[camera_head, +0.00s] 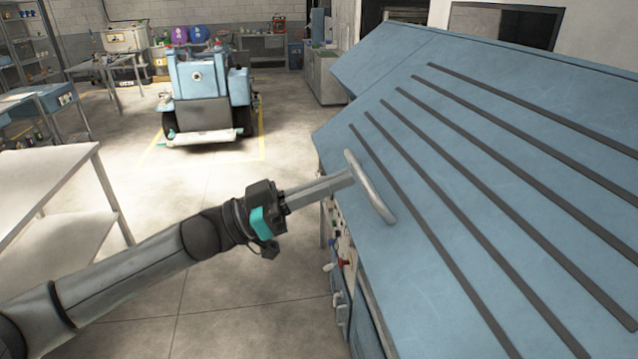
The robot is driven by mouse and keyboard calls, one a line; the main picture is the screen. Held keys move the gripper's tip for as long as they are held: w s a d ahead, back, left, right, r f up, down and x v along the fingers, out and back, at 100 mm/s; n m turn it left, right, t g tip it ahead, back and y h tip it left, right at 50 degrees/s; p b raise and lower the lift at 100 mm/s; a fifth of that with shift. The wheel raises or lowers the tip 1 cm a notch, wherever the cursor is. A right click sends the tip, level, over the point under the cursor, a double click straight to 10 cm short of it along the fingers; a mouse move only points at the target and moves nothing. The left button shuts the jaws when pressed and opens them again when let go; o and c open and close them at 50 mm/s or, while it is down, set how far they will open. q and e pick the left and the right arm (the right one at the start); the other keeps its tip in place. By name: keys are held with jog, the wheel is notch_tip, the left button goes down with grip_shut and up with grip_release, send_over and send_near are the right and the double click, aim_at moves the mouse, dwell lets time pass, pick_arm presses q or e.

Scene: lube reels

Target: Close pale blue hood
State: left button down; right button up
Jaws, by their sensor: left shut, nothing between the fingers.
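The pale blue hood (490,170) fills the right side of the view, a sloping panel with several dark parallel strips. A grey bar handle (370,187) stands on its left edge. My left gripper (350,178) reaches in from the lower left, and its shut fingers end at the handle, seeming to touch it. Nothing shows held between the fingers. Below the hood's left edge, part of the machine's side with knobs shows through a gap. How far the hood stands open is hard to tell. My right gripper is not in view.
A white table (45,185) stands at the left. A blue wheeled machine (200,90) is parked farther back inside yellow floor lines. Shelves and workbenches line the back. The concrete floor (225,200) between the table and the hood is clear.

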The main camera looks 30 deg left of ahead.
aim_at(372, 192)
pick_arm(q)
jog(key=p+x, duration=0.2)
jog(key=x, duration=0.4)
jog(key=shift+w+d+r, duration=0.15)
jog(key=shift+d+r, duration=0.05)
jog(key=shift+r, duration=0.05)
jog(key=shift+s+a+f, duration=0.15)
jog(key=shift+a+f, duration=0.05)
jog(key=shift+f, duration=0.5)
jog(key=shift+s+a+f, duration=0.1)
jog(key=shift+a+f, duration=0.1)
jog(key=shift+f, duration=0.5)
jog(key=shift+s+a+f, duration=0.15)
jog(key=shift+f, duration=0.6)
jog(key=shift+f, duration=0.1)
